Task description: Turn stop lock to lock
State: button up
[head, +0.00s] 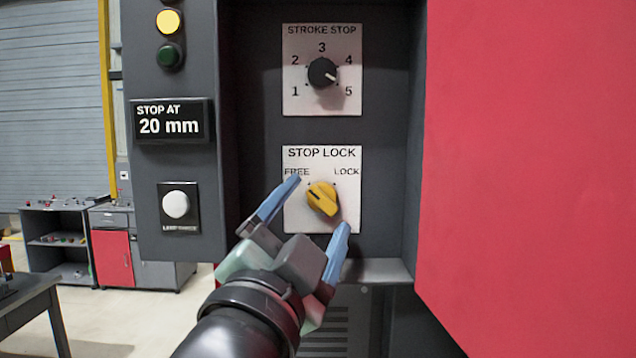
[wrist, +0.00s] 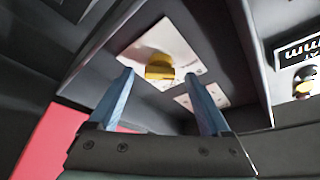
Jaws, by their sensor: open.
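The stop lock knob (head: 322,198) is yellow and sits on a white plate (head: 352,213) marked STOP LOCK, with FREE at upper left and LOCK at upper right. A dark mark on the knob points to the upper left, toward FREE. My gripper (head: 318,203) is open, its two blue fingers spread left and lower right of the knob in the head view. In the wrist view my gripper (wrist: 164,73) is open with the knob (wrist: 160,67) beyond and between its fingertips. I see no clear contact.
Above is the STROKE STOP dial (head: 322,73), a black knob pointing near 5. A red panel (head: 530,150) stands close on the right. At left are a "STOP AT 20 mm" sign (head: 171,120) and a white lamp button (head: 176,205). A small ledge (head: 385,270) lies below the plate.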

jog(key=shift+x, duration=0.9)
jog(key=shift+c, duration=0.4)
grip_shut()
